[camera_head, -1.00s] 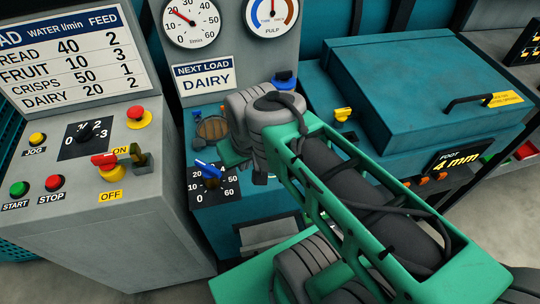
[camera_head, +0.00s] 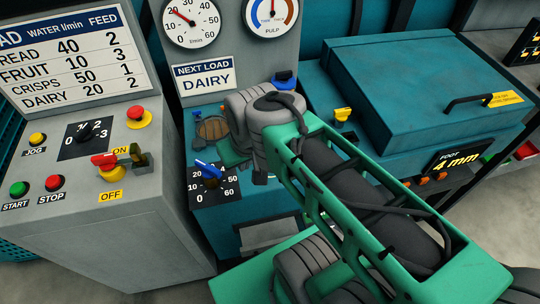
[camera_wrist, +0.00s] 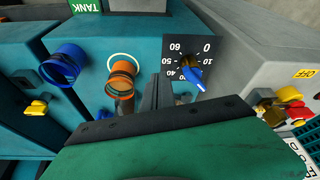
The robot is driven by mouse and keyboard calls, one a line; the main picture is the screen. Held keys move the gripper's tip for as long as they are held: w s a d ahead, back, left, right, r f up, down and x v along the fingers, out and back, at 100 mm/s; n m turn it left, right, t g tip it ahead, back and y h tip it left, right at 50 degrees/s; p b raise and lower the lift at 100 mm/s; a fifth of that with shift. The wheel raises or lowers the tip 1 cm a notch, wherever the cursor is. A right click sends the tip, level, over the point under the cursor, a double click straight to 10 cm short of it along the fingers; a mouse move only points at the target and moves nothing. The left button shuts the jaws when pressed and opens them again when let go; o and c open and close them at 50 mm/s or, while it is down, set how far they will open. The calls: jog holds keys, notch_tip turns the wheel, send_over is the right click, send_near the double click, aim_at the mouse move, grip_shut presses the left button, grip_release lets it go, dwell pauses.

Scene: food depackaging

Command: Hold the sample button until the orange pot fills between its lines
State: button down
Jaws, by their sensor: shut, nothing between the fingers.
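In the wrist view an orange pot (camera_wrist: 122,78) hangs on the teal panel, with a pale ring behind it. Its lines and fill level are too small to read. My gripper (camera_wrist: 157,92) is shut and empty, its dark fingers just right of the orange pot and partly hidden by the dark palm edge. Whether the fingertips touch anything cannot be told. No sample button can be made out clearly. In the head view my arm covers the gripper and the orange pot.
A dial with a blue knob (camera_head: 210,172) is left of my arm; the same dial (camera_wrist: 190,68) is close right of my fingers. A grey control console (camera_head: 100,220) stands at left, a teal lidded box (camera_head: 420,90) at right.

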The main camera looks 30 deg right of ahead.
jog(key=shift+r, duration=0.25)
notch_tip(320, 180, up, 6)
jog(key=p, duration=0.4)
notch_tip(320, 180, up, 11)
jog(key=w+t+p, duration=0.1)
jog(key=p, duration=0.8)
jog(key=shift+r+p, duration=0.2)
jog(key=shift+p, duration=0.1)
jog(key=shift+d, duration=0.1)
